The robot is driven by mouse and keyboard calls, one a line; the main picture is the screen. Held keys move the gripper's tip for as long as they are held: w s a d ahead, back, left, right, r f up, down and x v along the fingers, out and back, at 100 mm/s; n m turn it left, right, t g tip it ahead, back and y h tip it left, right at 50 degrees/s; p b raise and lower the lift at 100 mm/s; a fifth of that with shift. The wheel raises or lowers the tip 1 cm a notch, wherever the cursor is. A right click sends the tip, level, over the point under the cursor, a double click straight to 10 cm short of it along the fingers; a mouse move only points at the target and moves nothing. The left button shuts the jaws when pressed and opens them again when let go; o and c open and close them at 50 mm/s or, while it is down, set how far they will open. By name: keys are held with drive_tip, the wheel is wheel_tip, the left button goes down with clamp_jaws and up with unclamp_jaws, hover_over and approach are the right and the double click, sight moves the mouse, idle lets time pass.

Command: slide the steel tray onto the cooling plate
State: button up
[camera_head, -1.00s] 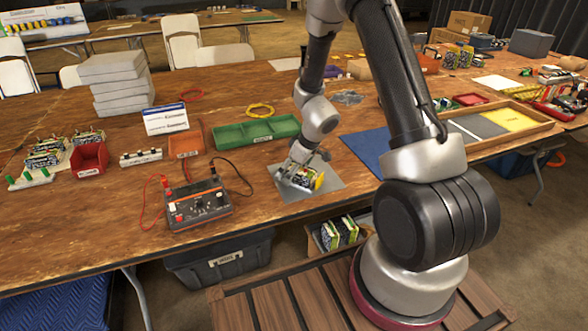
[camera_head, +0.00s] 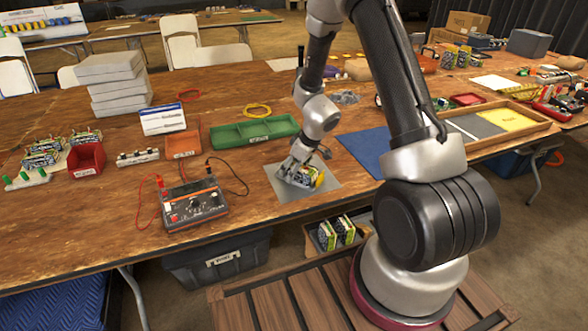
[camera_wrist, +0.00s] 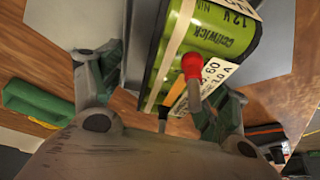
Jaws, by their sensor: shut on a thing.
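A flat grey square plate (camera_head: 328,190), which I take for the cooling plate, lies near the table's front edge. On it sits a small grey tray (camera_wrist: 136,48), taken to be the steel tray, partly hidden by my fingers. A green labelled battery pack (camera_wrist: 208,45) lies against it, with a red cap and wires. My gripper (camera_head: 301,163) is low over the plate, its two fingers around the tray and pack in the wrist view (camera_wrist: 160,95). The exact contact is hidden.
A meter with red and black leads (camera_head: 190,206) stands to the left. A green bin (camera_head: 254,131) is behind. A blue mat (camera_head: 368,153) and a wooden tray (camera_head: 500,142) with coloured areas lie to the right. A battery crate (camera_head: 322,246) is below the table edge.

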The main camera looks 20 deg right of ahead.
drive_tip(key=o, duration=1.2)
drive_tip(key=shift+c, duration=0.2)
drive_tip(key=v, duration=1.2)
